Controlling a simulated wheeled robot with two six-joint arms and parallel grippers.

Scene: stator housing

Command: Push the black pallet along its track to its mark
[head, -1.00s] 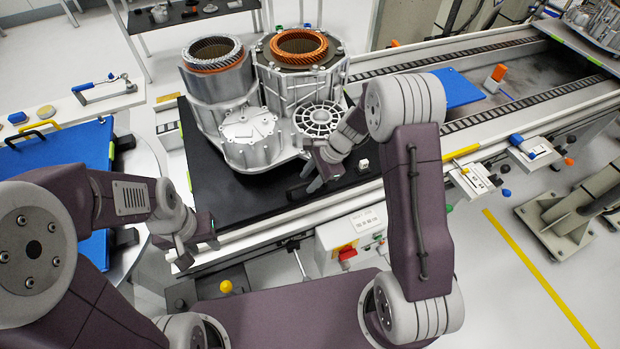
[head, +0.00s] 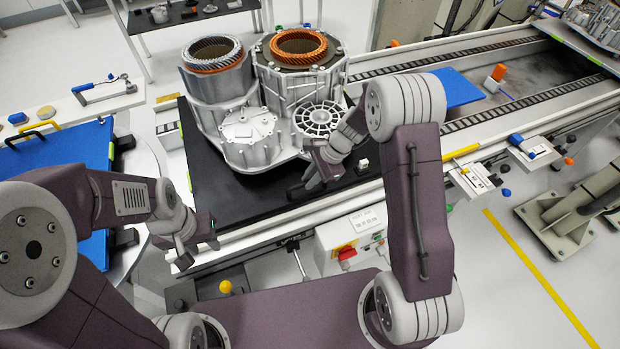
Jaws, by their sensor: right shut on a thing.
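The black pallet (head: 240,198) lies on the conveyor track (head: 520,103) at the left part of the line. A grey metal stator housing (head: 245,140) with copper-coloured windings stands upright on it. My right gripper (head: 308,183) is low over the pallet's front part, just in front of the housing, shut on a small dark part of the pallet; my own arm hides some of the contact. My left gripper (head: 185,255) hangs near the front left corner of the track, apart from the pallet; its finger gap cannot be made out. A yellow mark (head: 461,152) is on the front rail, right of my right forearm.
A control box (head: 350,238) with a red switch is below the front rail. Another housing (head: 600,22) is at far right.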

